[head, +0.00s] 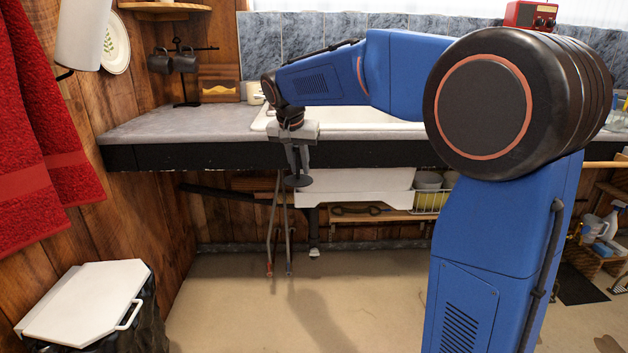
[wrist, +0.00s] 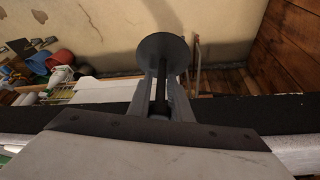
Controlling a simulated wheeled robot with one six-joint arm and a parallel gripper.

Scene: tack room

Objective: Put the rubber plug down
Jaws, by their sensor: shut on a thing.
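The rubber plug (head: 298,182) is dark, with a round flat disc at its lower end and a narrow stem above. My gripper (head: 299,166) is shut on the stem, with the disc hanging below the fingertips. The plug is in the air in front of the counter's front edge, apart from any surface. In the wrist view the plug's disc (wrist: 163,53) shows beyond the fingers, and my gripper (wrist: 160,100) closes on its stem from both sides.
The grey counter (head: 180,122) has free room on its left part. A white sink (head: 345,118) is set into it, partly behind my arm. A mug rack (head: 185,75) stands at the back left. A white-lidded bin (head: 85,300) stands on the floor at lower left.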

